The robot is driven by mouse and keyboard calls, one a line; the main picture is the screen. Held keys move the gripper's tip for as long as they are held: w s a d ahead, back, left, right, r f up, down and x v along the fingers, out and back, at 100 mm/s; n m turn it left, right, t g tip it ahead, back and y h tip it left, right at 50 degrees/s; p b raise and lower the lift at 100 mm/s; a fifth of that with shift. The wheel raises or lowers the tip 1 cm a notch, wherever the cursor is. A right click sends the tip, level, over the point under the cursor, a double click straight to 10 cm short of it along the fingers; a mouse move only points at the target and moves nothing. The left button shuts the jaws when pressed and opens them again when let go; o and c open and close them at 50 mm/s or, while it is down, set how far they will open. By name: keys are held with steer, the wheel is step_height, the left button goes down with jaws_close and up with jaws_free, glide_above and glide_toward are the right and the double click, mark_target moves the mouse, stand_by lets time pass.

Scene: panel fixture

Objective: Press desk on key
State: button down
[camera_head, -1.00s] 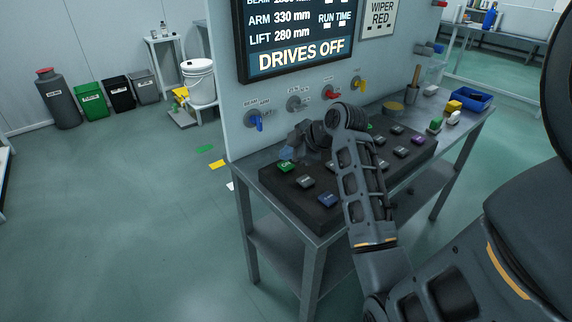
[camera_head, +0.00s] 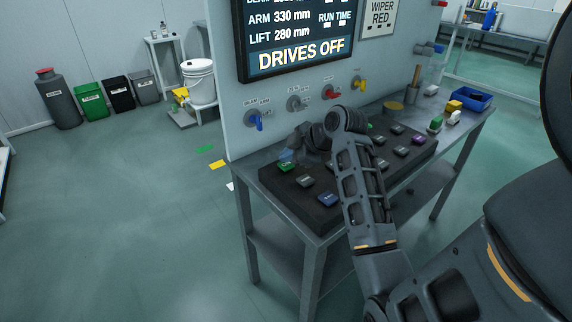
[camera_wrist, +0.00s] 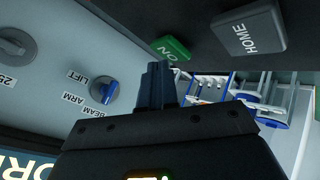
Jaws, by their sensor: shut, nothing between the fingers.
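The green ON key (camera_head: 284,168) sits at the left corner of the dark key desk (camera_head: 318,213) in the head view. In the wrist view the ON key (camera_wrist: 170,47) lies just beyond my fingertips, beside the grey HOME key (camera_wrist: 250,35). My gripper (camera_head: 287,155) is shut and empty, with its tips right over the ON key and partly covering it. In the wrist view my gripper (camera_wrist: 157,72) shows its closed fingers close to the key's edge. I cannot tell whether the tips touch the key. The display (camera_head: 300,40) reads DRIVES OFF.
The upright panel (camera_head: 235,110) behind carries a blue selector knob (camera_head: 257,122) and other knobs. A blue tray (camera_head: 472,97) lies at the table's right end.

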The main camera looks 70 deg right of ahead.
mark_target(288, 166)
steer(key=shift+f, duration=0.45)
stand_by(0.6)
steer(key=shift+r, duration=0.15)
steer(key=shift+r+p, duration=0.55)
steer(key=shift+r, duration=0.2)
step_height(288, 166, up, 5)
steer(key=p, duration=0.4)
stand_by(0.3)
stand_by(0.8)
